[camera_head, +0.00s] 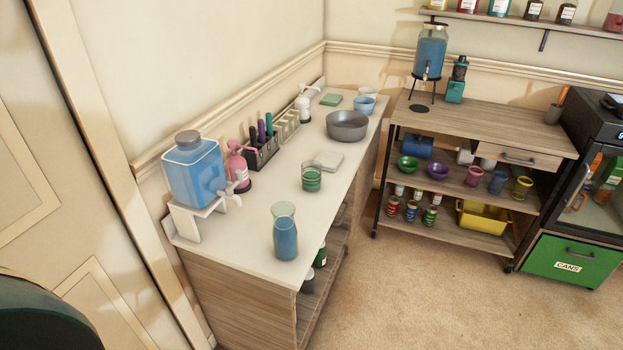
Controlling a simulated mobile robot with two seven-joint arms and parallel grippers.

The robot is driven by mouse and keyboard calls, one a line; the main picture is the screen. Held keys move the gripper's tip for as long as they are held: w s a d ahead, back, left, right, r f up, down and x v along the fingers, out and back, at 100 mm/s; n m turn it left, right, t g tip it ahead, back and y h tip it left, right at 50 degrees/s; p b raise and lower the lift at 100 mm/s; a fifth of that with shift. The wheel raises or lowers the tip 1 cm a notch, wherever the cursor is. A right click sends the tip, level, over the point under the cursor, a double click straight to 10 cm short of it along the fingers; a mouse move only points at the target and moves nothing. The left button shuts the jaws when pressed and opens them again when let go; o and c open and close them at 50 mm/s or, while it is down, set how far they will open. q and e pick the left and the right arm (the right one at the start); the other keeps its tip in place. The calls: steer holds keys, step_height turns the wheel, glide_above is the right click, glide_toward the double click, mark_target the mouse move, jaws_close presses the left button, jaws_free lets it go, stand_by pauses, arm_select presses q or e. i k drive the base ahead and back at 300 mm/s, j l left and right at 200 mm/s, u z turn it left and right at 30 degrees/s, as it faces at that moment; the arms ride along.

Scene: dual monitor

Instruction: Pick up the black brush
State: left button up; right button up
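A slim black handle (253,136), likely the black brush, stands upright in a dark holder (266,154) on the white counter. It is at the left end of the holder, beside a purple handle (261,131) and a teal handle (269,125). Its lower part is hidden inside the holder. Neither of my grippers is in view.
A pink bottle (237,166) and a blue water dispenser (193,172) stand left of the holder. A blue carafe (285,232), a green jar (312,177) and a grey bowl (347,126) are also on the counter (245,237). Carpet (420,290) is clear at right.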

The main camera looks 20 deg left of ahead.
mark_target(253, 138)
steer(key=k, duration=0.4)
steer(key=k+u, duration=0.25)
steer(key=k, duration=0.2)
steer(key=k+j+u, duration=0.25)
steer(key=k, duration=0.15)
steer(key=i+u, duration=0.1)
steer(key=u, duration=0.3)
steer(key=l+u, duration=0.15)
steer(key=u, duration=0.25)
steer(key=i+l+u, duration=0.1)
steer(key=u, duration=0.25)
steer(key=i+l, duration=0.2)
steer(key=l, duration=0.3)
steer(key=i+l, duration=0.25)
steer(key=l, duration=0.3)
steer(key=i+l, duration=0.2)
steer(key=l, duration=0.3)
steer(key=i+l, duration=0.25)
steer(key=l, duration=0.3)
steer(key=i+l, duration=0.2)
steer(key=l, duration=0.3)
steer(key=i+l, duration=0.25)
steer(key=l, duration=0.25)
steer(key=i+l, duration=0.2)
steer(key=l, duration=0.35)
steer(key=i+l, duration=0.25)
steer(key=l, duration=0.25)
